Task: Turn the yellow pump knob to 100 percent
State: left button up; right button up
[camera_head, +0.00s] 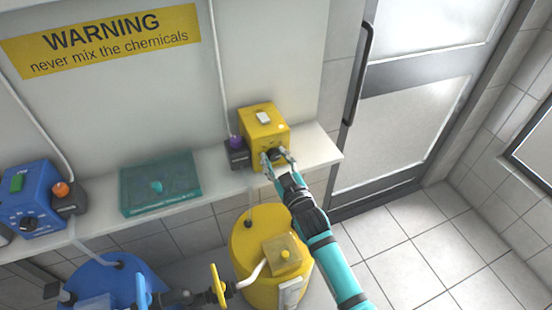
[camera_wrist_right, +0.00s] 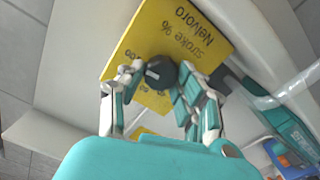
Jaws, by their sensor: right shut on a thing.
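The yellow pump (camera_head: 264,124) stands on the white shelf, and its front face (camera_wrist_right: 180,42) with the printed words "Stroke %" and "Nelvoro" shows in the right wrist view. The dark knob (camera_wrist_right: 160,72) sits on that face with a pale pointer line on it. My right gripper (camera_head: 275,158) is at the pump's front; in the right wrist view its fingers (camera_wrist_right: 158,80) are closed on either side of the knob. Part of the percent scale is hidden by the fingers. My left gripper is in neither view.
A small dark box with a purple cap (camera_head: 236,152) stands beside the pump. A yellow tank (camera_head: 250,245) and a blue tank (camera_head: 105,275) stand below. The floor at right is clear.

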jog(key=o, duration=1.1)
jog(key=shift+f, duration=0.1)
jog(key=shift+o, duration=0.2)
jog(key=v, duration=1.2)
